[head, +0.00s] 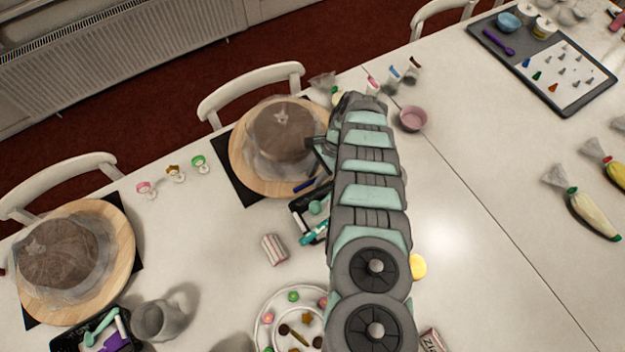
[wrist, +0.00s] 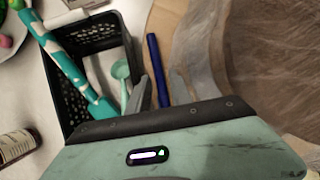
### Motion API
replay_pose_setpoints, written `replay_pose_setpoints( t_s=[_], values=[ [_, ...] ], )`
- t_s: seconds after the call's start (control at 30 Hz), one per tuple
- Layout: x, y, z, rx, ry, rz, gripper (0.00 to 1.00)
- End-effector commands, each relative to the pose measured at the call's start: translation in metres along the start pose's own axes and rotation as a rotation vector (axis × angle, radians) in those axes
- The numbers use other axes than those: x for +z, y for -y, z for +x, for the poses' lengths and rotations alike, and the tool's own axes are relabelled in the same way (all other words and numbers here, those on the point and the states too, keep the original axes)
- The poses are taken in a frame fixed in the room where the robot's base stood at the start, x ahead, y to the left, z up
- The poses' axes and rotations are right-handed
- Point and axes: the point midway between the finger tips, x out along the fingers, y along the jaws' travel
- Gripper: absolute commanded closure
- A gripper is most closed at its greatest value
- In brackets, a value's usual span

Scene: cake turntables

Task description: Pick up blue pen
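The blue pen (wrist: 154,68) is dark blue and lies beside the black basket in the wrist view. In the head view my arm hides most of my gripper (head: 320,158).
The black basket (wrist: 128,45) holds a teal spoon (wrist: 121,73) and a teal-and-white striped tube (wrist: 52,48). A wrapped brown cake (head: 282,128) stands on the board. A pink bowl (head: 413,118) stands right of my arm.

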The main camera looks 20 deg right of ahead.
Motion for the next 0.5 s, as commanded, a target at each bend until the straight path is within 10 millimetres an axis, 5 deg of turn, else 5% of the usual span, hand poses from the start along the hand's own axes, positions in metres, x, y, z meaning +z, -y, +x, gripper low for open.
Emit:
replay_pose_setpoints(
  t_s=[0.13, 0.5],
  values=[
    [0.0, -0.0001, -0.0004, 0.0, 0.0, 0.0, 0.75],
    [0.0002, -0.0003, -0.0001, 0.001, 0.001, 0.0, 1.0]
  ],
)
